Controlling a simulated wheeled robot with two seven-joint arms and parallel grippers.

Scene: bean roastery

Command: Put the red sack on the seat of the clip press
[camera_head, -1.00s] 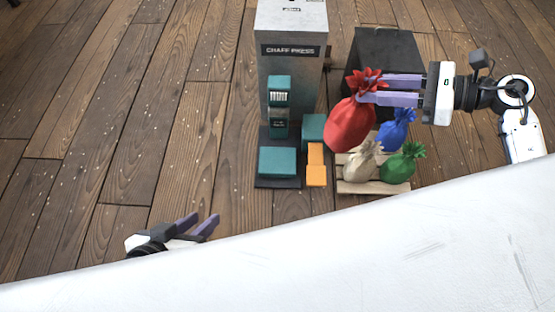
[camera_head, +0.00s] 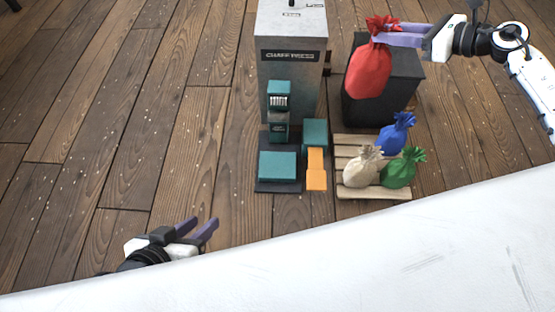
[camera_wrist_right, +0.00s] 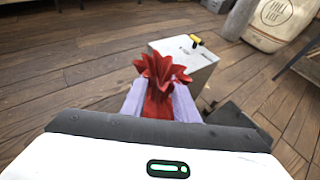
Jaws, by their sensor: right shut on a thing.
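The red sack (camera_head: 368,72) hangs by its gathered neck from my right gripper (camera_head: 385,36), which is shut on it. In the head view the sack overlaps the dark box behind the pallet. The right wrist view shows the red ruffled top (camera_wrist_right: 158,85) between the fingers (camera_wrist_right: 158,102); the sack's body is hidden there. The clip press (camera_head: 279,110) has a teal upright and a flat teal block (camera_head: 277,166), seemingly its seat, which is bare. The sack is to the right of and beyond this block. My left gripper (camera_head: 202,226) is open and empty at the lower left.
A wooden pallet (camera_head: 348,143) holds blue (camera_head: 395,134), green (camera_head: 402,168) and beige (camera_head: 361,167) sacks. A grey chaff press (camera_head: 292,75) stands behind the clip press. A teal block (camera_head: 314,134) and orange piece (camera_head: 316,170) sit beside it. The floor at left is clear.

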